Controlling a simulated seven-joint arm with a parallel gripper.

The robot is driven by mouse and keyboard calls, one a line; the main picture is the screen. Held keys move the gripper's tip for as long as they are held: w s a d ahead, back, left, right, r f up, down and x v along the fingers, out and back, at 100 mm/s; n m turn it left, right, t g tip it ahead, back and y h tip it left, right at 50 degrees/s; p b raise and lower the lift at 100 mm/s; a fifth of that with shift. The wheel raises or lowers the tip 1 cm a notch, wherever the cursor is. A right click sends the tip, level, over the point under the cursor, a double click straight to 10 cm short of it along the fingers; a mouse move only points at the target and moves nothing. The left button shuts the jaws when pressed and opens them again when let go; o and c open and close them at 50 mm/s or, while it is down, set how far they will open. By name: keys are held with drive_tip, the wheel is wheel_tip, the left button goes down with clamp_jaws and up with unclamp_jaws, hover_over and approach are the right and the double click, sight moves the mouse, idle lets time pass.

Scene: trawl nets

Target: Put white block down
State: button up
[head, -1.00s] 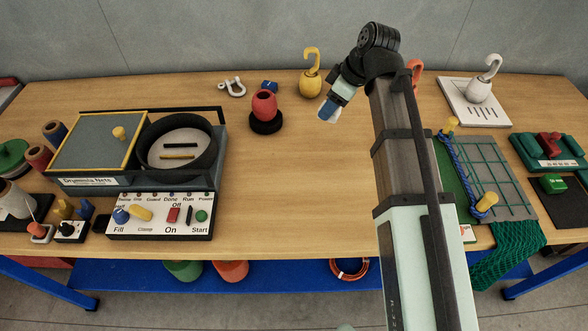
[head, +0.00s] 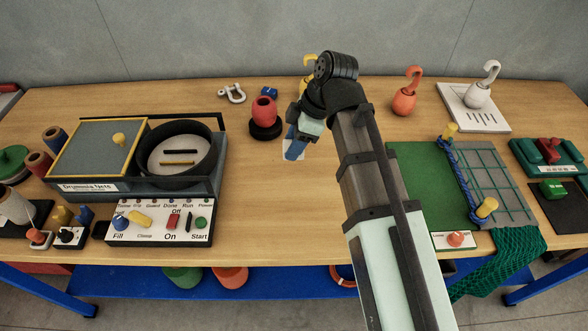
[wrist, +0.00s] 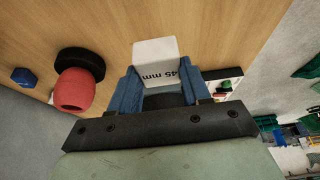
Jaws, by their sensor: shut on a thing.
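The white block (wrist: 155,50), marked "45 mm", sits between the blue fingers of my gripper (wrist: 158,82) in the wrist view. The gripper is shut on it, and the block sticks out past the fingertips. In the head view my gripper (head: 294,146) points down over the middle of the table. Only a small pale part of the block (head: 288,156) shows below the blue fingers there. I cannot tell whether the block touches the wood or hangs just above it.
A red pot on a black base (head: 264,115) stands left of my gripper. The drum machine (head: 212,160) is farther left. An orange hooked weight (head: 404,103) and a green mat (head: 425,180) are to the right. The wooden table (head: 262,215) is bare in front.

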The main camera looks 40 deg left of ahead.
drive_tip(key=shift+f, duration=4.45)
drive_tip(key=shift+f, duration=0.1)
drive_tip(key=o, duration=1.1)
drive_tip(key=v, duration=1.2)
